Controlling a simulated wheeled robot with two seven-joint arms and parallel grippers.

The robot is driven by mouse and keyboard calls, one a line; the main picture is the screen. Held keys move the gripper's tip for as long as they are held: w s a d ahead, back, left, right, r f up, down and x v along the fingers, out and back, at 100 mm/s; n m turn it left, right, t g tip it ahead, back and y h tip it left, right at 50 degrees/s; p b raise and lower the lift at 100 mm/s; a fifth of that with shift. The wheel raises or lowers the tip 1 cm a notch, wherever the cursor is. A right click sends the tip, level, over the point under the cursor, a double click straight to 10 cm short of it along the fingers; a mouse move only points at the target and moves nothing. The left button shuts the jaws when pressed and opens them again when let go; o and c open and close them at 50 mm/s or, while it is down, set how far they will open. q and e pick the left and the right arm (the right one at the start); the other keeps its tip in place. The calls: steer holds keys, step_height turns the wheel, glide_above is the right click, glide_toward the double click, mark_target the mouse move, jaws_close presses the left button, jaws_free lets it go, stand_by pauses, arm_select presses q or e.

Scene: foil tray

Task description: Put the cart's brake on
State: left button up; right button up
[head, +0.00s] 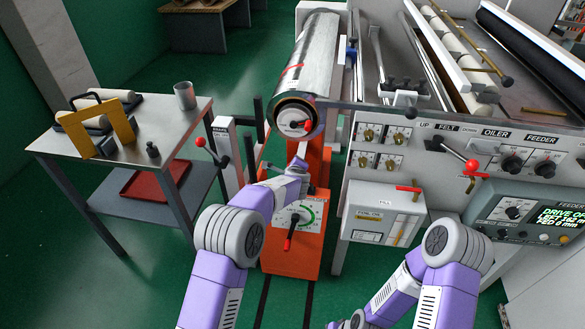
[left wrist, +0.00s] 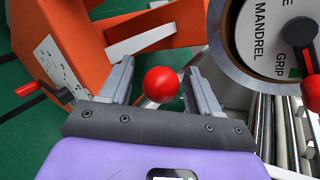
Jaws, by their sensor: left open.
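The cart is an orange stand (head: 292,256) under the foil roll (head: 304,62); its orange side also shows in the left wrist view (left wrist: 70,40). A red ball knob (left wrist: 161,84) sits between the fingers of my left gripper (left wrist: 158,85). The gripper is open, with a gap visible on each side of the knob. In the head view my left gripper (head: 300,160) is below the roll's end, and I cannot make out this knob there. Which control the knob belongs to is not readable.
The mandrel grip handle (left wrist: 305,60) is close to the right of my left gripper. A dial with a red handle (head: 289,238) is on the cart's front. A red-knobbed lever (head: 207,148) stands left of the cart. The side table (head: 150,115) is left; the machine (head: 440,150) is right.

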arm_select(q)
steer(key=v, duration=0.6)
steer(key=shift+s, duration=0.1)
stand_by(0.4)
